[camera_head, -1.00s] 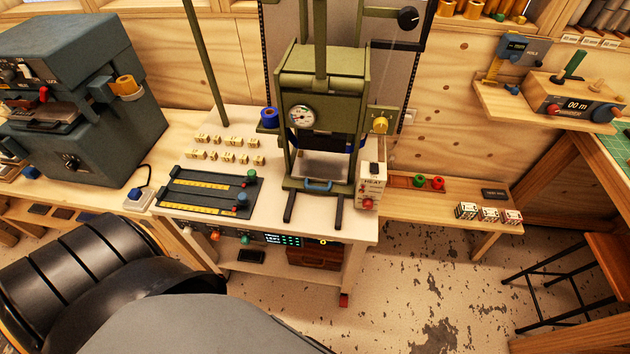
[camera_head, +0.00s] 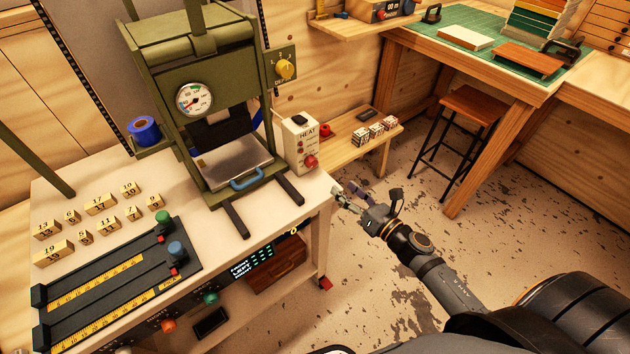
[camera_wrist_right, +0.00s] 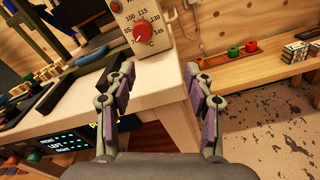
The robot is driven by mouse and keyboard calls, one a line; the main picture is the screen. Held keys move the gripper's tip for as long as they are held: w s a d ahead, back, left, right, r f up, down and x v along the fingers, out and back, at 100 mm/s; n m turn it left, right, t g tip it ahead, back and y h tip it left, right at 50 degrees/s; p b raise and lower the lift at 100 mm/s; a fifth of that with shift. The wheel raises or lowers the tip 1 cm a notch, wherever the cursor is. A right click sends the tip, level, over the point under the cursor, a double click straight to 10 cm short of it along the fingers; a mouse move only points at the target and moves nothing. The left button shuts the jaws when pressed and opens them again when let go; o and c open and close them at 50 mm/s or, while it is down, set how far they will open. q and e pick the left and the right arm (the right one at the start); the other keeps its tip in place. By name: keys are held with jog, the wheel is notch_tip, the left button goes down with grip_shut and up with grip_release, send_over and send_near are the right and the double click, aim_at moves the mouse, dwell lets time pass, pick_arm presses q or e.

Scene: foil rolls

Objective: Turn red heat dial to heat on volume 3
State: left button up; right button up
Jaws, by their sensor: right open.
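The red heat dial (camera_head: 311,162) is on the lower front of a white box marked HEAT (camera_head: 299,141), at the right end of the white bench beside the green press. In the right wrist view the red dial (camera_wrist_right: 145,33) shows large, with temperature numbers around it. My right gripper (camera_head: 343,191) is at the bench's right edge, below and to the right of the dial, apart from it. In the right wrist view the gripper (camera_wrist_right: 160,80) is open and empty, its fingers spread either side below the dial. My left gripper is out of view.
The green press (camera_head: 200,90) has a gauge and a yellow knob (camera_head: 286,70). A black slide rail unit (camera_head: 115,285) and numbered wooden blocks lie on the left of the bench. A low wooden shelf (camera_head: 350,150) stands behind. The floor to the right is clear up to a stool (camera_head: 470,105).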

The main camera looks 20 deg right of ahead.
aim_at(314, 164)
jog(key=w+a+r+p, duration=0.1)
jog(key=w+a+r+n+p, duration=0.1)
jog(key=w, duration=0.1)
jog(key=w+a+r+n+y+p, duration=0.1)
jog(key=w+a, duration=0.1)
jog(key=shift+p, duration=0.4)
jog(key=x, duration=0.4)
jog(key=shift+d+f+p, duration=0.1)
jog(key=shift+f+p, duration=0.2)
jog(key=shift+p, duration=0.05)
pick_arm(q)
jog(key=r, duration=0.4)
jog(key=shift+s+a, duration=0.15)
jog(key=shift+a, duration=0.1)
pick_arm(e)
jog(key=shift+w, duration=0.3)
grip_shut()
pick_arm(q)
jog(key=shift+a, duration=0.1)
